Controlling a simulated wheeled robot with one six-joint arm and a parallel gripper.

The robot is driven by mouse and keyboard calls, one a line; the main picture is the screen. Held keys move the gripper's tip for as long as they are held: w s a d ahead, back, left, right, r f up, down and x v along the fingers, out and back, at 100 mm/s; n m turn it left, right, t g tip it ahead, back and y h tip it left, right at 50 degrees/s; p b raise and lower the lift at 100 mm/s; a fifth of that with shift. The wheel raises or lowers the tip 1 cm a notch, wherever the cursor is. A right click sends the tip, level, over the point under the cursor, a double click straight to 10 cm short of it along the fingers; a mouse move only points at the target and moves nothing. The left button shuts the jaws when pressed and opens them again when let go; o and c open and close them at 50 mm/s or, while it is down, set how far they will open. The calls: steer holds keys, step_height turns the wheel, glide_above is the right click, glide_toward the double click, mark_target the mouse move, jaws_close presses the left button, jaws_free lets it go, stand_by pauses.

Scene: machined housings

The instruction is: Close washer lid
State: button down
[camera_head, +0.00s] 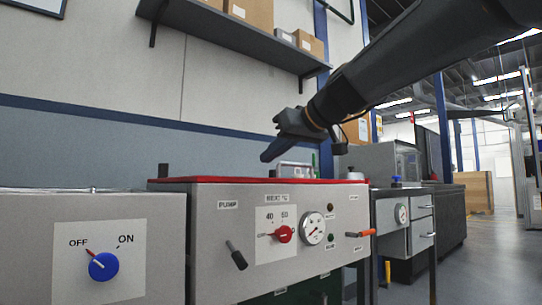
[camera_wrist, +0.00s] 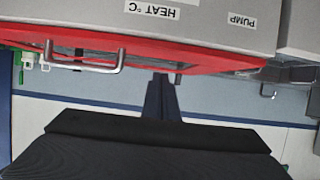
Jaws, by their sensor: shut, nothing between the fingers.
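The washer (camera_head: 212,215) is a grey box with a PUMP lever, a red HEAT knob and a round gauge on its front. Its red lid (camera_head: 200,180) lies flat along the top edge, with no gap visible from this low angle. A metal bar handle (camera_head: 296,166) stands up from the top; the wrist view, upside down, shows the handle (camera_wrist: 84,62) and the red lid (camera_wrist: 190,62). My gripper (camera_head: 268,156) is shut and empty, pointing down-left just above the lid near the handle. In the wrist view its fingers (camera_wrist: 160,88) are together, apart from the handle.
A grey unit with a blue OFF/ON knob (camera_head: 103,266) stands at the left. A bench with drawers (camera_head: 421,218) stands further right. A shelf with boxes (camera_head: 245,33) hangs above. The floor at right is clear.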

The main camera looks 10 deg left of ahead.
steer(key=s+d+p, duration=0.3)
steer(key=s+d, duration=0.3)
steer(key=d, duration=0.1)
steer(key=s+a+f+m+g+h, duration=0.1)
steer(key=s+f+g, duration=0.1)
steer(key=s+f, duration=0.45)
steer(key=s+a+f+g+h+p, duration=0.15)
steer(key=s+f, duration=0.25)
steer(key=f, duration=0.6)
steer(key=s+f+m+g+h, duration=0.1)
steer(key=s+f+g, duration=0.1)
steer(key=s+f, duration=0.45)
steer(key=s+d+f+m+g+h+p, duration=0.1)
steer(key=s+d+f+h, duration=0.25)
steer(key=s+f, duration=0.5)
steer(key=s+d+f+g+h, duration=0.2)
steer(key=s+d+f, duration=0.3)
steer(key=s+f, duration=0.3)
steer(key=d+r+m+p, duration=0.2)
steer(key=d+r+p, duration=0.4)
steer(key=r+p, duration=0.3)
steer(key=w+d+r+m+h+p, duration=0.1)
steer(key=d+r+m+p, duration=0.2)
steer(key=d+r+p, duration=0.4)
steer(key=d+r+m+p, duration=0.2)
steer(key=d+r+p, duration=0.5)
steer(key=p, duration=1.5)
step_height(320, 180, up, 5)
steer(key=shift+w+d+r, duration=0.15)
steer(key=shift+w+d, duration=0.05)
